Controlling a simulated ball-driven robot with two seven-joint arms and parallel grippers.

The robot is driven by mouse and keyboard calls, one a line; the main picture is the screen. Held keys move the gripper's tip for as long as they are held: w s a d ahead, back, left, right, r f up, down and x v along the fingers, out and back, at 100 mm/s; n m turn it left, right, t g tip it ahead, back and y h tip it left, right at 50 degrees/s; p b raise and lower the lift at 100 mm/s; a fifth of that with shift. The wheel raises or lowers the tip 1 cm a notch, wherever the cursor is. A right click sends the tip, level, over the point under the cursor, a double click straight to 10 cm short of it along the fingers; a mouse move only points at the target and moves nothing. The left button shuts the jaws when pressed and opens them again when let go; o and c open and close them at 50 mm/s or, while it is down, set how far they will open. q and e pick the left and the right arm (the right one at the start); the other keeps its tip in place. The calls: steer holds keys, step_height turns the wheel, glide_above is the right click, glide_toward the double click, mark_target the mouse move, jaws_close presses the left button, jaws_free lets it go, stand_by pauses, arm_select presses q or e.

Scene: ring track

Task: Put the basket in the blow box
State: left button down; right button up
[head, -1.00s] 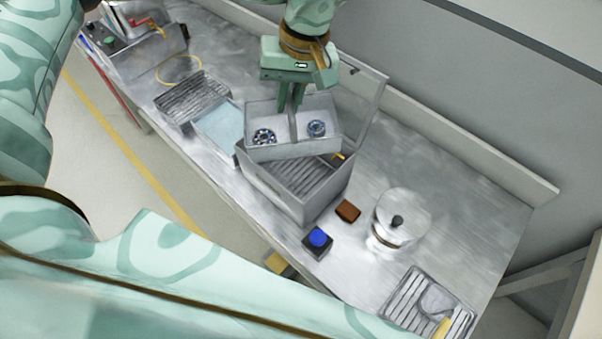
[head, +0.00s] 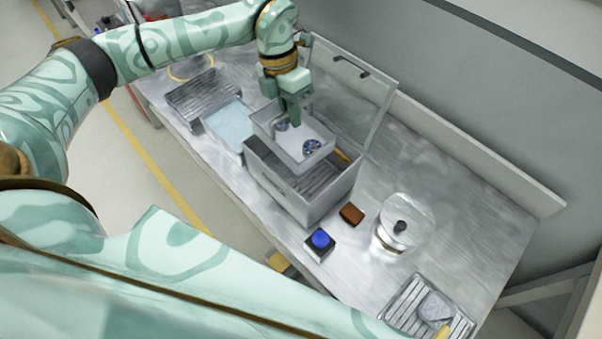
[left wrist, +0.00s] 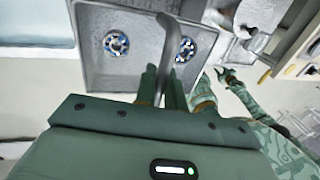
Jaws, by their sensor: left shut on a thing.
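The basket (head: 312,157) is a small grey tray with a central handle and two round bearing-like parts in it. My left gripper (head: 292,112) is shut on its handle from above. The basket is over the open blow box (head: 318,205), a grey box with a slatted floor and a raised clear-framed lid (head: 374,110). It covers the far left part of the opening; I cannot tell whether it touches the box. In the left wrist view the basket (left wrist: 92,72) shows with its handle between my fingers (left wrist: 162,88). My right gripper is not in view.
A blue button (head: 320,239) and a brown block (head: 351,214) are in front of the box. A glass jar (head: 392,238) and a slatted tray with a scoop (head: 405,303) stand right. A blue liquid tray (head: 228,122) and a drain rack (head: 203,95) are left.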

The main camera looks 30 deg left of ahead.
mark_target(285, 134)
arm_select(q)
steer(key=shift+a+f, duration=0.1)
steer(key=shift+f, duration=0.3)
steer(key=w+a+f+b+x, duration=0.1)
steer(key=a+b+x, duration=0.1)
steer(key=x, duration=1.5)
steer(key=shift+w+a+n+b, duration=0.3)
steer(key=shift+a, duration=0.45)
steer(key=c, duration=1.5)
jaws_free()
steer(key=shift+r, duration=0.1)
steer(key=p+v, duration=0.1)
steer(key=v, duration=1.1)
steer(key=shift+s+p, duration=0.15)
steer(key=shift+p, duration=0.2)
